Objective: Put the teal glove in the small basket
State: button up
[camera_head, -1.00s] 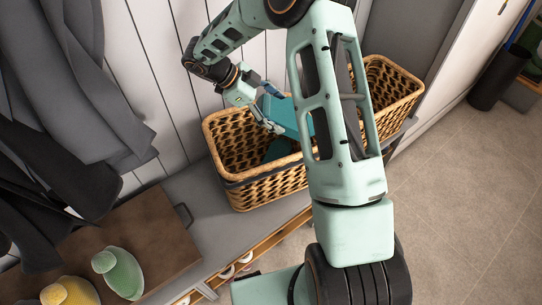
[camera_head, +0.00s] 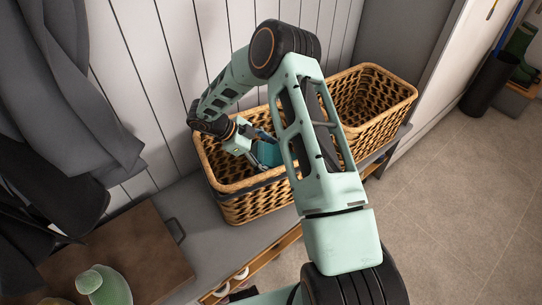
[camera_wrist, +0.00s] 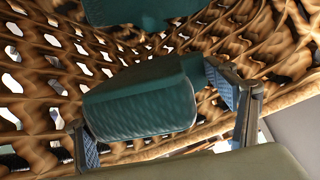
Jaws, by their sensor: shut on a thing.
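The teal glove (camera_head: 268,154) is at the mouth of the left woven basket (camera_head: 250,207), partly hidden by my arm. My gripper (camera_head: 252,146) reaches into that basket. In the wrist view, my gripper (camera_wrist: 156,118) has one finger on each side of the teal glove (camera_wrist: 140,105) and is shut on it. Another dark teal piece (camera_wrist: 140,12) shows at the top of the wrist view; I cannot tell whether it is a separate thing. Woven basket wall surrounds the glove there.
A second woven basket (camera_head: 395,118) stands to the right, partly behind my arm, and looks empty where visible. Dark coats (camera_head: 45,185) hang at the left. A brown board (camera_head: 140,250) and a green rounded thing (camera_head: 105,287) are at the lower left.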

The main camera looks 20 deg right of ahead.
jog(key=shift+f, duration=0.5)
jog(key=o, duration=1.1)
jog(key=shift+o, duration=0.2)
jog(key=shift+r, duration=0.35)
jog(key=p+v, duration=0.2)
jog(key=v, duration=1)
jog(key=shift+r, duration=0.25)
